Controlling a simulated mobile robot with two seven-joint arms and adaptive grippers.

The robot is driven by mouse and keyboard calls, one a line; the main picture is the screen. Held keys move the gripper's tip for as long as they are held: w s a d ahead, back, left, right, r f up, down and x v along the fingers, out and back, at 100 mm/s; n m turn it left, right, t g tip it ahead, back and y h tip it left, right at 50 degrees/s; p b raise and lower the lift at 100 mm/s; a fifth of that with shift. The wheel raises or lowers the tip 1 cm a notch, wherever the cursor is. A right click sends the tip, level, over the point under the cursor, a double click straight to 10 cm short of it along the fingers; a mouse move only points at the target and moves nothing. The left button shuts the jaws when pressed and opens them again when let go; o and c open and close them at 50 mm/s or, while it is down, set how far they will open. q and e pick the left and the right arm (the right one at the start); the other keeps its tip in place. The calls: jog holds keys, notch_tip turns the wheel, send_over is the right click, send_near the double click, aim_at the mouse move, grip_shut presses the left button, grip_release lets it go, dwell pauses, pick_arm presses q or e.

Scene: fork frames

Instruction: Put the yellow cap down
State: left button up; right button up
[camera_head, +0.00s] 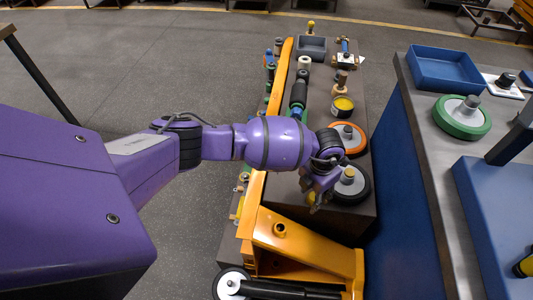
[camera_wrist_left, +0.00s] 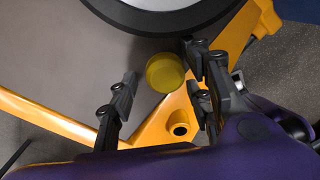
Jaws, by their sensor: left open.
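The yellow cap (camera_wrist_left: 165,72) shows in the left wrist view as a small round disc between the fingers of my left gripper (camera_wrist_left: 160,66), nearer the right-hand fingers. I cannot tell what it rests on, or whether a finger touches it. In the head view my left gripper (camera_head: 319,194) is low over the near end of the brown bench, beside a black-rimmed wheel (camera_head: 350,186). The jaws are open. I cannot make out the cap in the head view, where the gripper may hide it. My right gripper is not in view.
An orange-rimmed wheel (camera_head: 348,137), a yellow-topped tin (camera_head: 342,106) and a grey bin (camera_head: 311,47) stand on the crowded bench. An orange frame (camera_head: 300,240) lies at its near end. A grey worktop at right holds a blue tray (camera_head: 445,68) and a green-rimmed wheel (camera_head: 462,118).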

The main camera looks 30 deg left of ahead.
pick_arm(q)
jog(key=shift+w+r, duration=0.1)
jog(key=shift+w, duration=0.05)
jog(key=c, duration=1)
jog(key=shift+r, duration=0.15)
